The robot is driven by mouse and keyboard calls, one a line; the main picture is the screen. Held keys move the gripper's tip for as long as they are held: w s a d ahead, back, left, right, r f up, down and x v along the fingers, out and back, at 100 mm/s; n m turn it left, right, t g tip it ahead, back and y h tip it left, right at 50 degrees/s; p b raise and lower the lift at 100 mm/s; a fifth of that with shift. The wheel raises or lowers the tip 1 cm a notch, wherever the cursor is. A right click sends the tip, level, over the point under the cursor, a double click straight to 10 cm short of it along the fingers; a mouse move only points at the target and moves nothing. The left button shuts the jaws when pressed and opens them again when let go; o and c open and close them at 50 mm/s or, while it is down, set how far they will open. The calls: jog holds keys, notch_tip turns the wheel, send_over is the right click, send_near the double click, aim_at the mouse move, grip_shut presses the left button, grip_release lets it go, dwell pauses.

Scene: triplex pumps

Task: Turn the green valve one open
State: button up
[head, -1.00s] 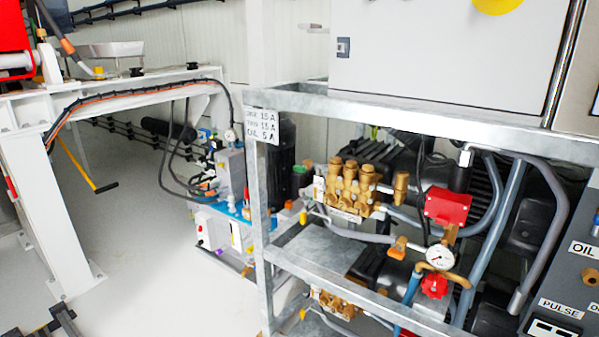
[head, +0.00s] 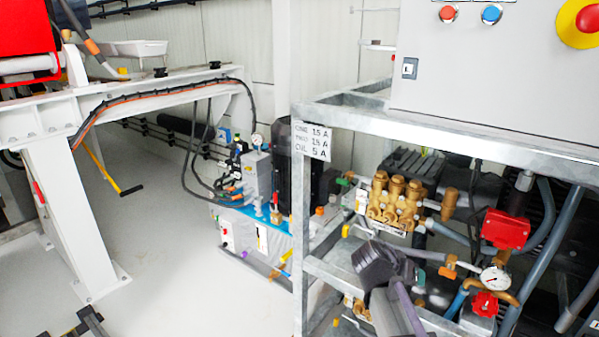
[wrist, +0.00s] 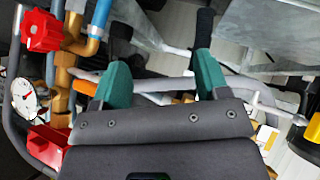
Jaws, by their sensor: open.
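My gripper (head: 383,264) shows in the head view as a dark block in front of the frame's middle shelf, below the brass pump (head: 397,200). In the wrist view my gripper (wrist: 161,78) is open, with two green-padded fingers apart and nothing held between them. Grey pipes and an orange lever (wrist: 86,88) lie behind the fingers. A small green part (head: 343,182) shows left of the brass pump; I cannot tell whether it is green valve one. No clear green valve handle shows in the wrist view.
A red knob (head: 485,304), a pressure gauge (head: 495,280) and a red box (head: 505,230) sit right of my gripper. The galvanised frame (head: 301,240) and its rails surround the pumps. A grey cabinet (head: 480,75) stands above. The floor (head: 180,270) at left is mostly clear.

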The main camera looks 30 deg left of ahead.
jog(key=w+a+r+m+t+p, duration=0.1)
jog(key=w+a+r+t, duration=0.25)
jog(key=a, duration=0.35)
jog(key=w+a+r+t, duration=0.2)
jog(key=a+r+t, duration=0.1)
jog(key=a+r, duration=0.3)
jog(key=t+y, duration=0.3)
send_near(341, 183)
jog(key=w, duration=0.3)
jog(key=w+d, duration=0.1)
jog(key=w, duration=0.7)
jog(key=shift+d+p, duration=0.3)
jog(key=shift+p, duration=0.1)
jog(key=shift+s, duration=0.1)
jog(key=c, duration=0.9)
jog(key=shift+n, duration=0.7)
